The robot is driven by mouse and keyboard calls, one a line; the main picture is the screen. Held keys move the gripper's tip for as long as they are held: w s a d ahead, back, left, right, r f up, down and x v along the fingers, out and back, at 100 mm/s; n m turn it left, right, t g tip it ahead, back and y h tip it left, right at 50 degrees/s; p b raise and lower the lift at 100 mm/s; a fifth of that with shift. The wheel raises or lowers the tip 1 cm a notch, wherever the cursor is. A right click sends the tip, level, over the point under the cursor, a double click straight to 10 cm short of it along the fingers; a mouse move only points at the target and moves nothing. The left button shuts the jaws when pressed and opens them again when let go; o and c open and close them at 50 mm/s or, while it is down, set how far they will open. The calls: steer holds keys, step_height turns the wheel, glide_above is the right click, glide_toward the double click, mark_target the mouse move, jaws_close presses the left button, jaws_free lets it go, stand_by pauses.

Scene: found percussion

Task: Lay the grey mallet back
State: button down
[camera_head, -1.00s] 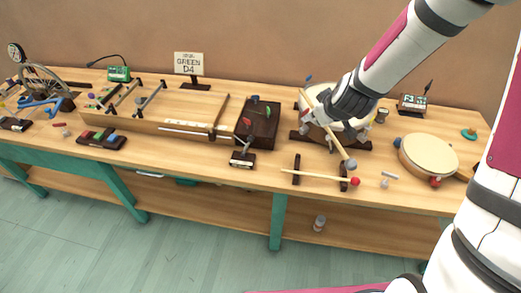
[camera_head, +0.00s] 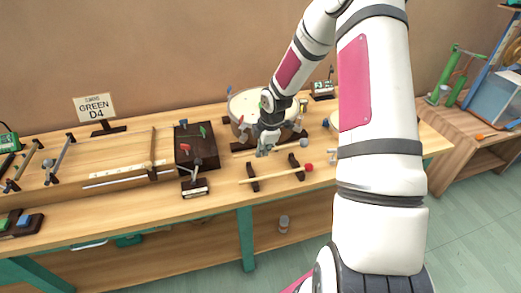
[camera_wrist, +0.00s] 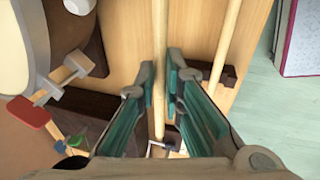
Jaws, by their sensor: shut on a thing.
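The grey mallet has a pale wooden stick and a grey head (camera_head: 304,144). My gripper (camera_head: 265,149) is shut on its stick, just in front of the large drum (camera_head: 244,103). In the wrist view the stick (camera_wrist: 160,45) runs between the two fingers (camera_wrist: 169,100). The mallet lies nearly level across the head view, roughly parallel to a red-headed mallet (camera_head: 275,177). That mallet lies across a dark two-piece rest (camera_head: 253,185) in front. The grey mallet is behind or over the rest's back ends; I cannot tell its height or whether it touches.
A dark box (camera_head: 205,143) with small coloured parts stands left of the gripper. The large drum is close behind it. A sign (camera_head: 95,107) stands at the back left. The front strip of bench is mostly clear.

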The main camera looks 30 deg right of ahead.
steer(key=shift+s+r, duration=0.1)
steer(key=shift+s, duration=0.05)
steer(key=shift+f+b, duration=1.15)
steer(key=shift+f, duration=2.1)
steer(key=shift+f, duration=0.3)
steer(key=c, duration=1.6)
jaws_free()
steer(key=shift+c, duration=0.2)
steer(key=shift+r, duration=0.1)
steer(key=v, duration=1.1)
steer(key=shift+r, duration=0.35)
